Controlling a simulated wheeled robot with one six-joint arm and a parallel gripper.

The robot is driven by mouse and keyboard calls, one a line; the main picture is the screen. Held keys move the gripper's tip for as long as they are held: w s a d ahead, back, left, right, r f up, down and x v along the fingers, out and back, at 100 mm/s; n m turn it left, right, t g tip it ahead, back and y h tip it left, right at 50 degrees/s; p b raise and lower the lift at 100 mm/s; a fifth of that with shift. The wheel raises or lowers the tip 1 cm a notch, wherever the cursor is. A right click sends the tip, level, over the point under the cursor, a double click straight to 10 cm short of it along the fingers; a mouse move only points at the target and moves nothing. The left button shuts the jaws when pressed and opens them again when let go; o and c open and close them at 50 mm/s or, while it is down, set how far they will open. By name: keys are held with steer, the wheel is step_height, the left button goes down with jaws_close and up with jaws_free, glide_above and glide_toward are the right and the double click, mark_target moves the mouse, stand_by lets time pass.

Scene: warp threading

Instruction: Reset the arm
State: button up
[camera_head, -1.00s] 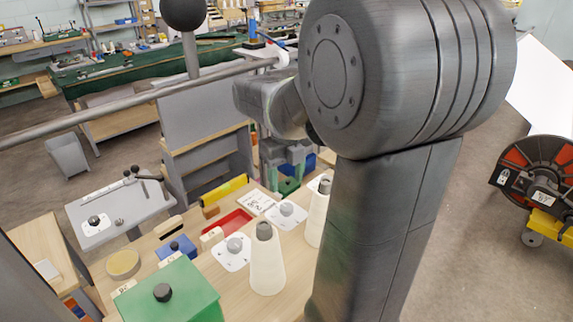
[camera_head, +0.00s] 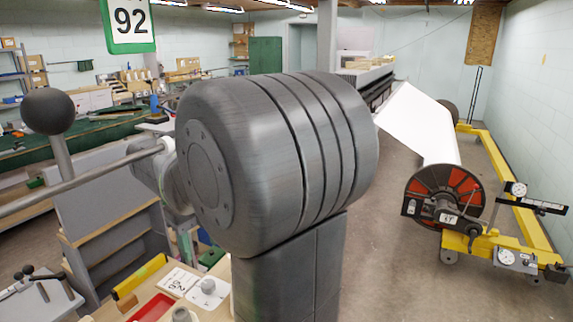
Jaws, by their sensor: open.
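My grey arm (camera_head: 275,150) fills the middle of the view, with its thick elbow joint turned toward the camera. The forearm goes away behind the elbow to the left.
The table holds a red tray (camera_head: 152,307), a yellow bar (camera_head: 138,277) and a white number card (camera_head: 179,281). A grey rail (camera_head: 85,180) with a black ball crosses at left. A reel on a yellow frame (camera_head: 445,195) stands right. The floor between is open.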

mark_target(208, 284)
step_height(208, 284, down, 11)
steer(key=shift+f, duration=0.15)
stand_by(0.6)
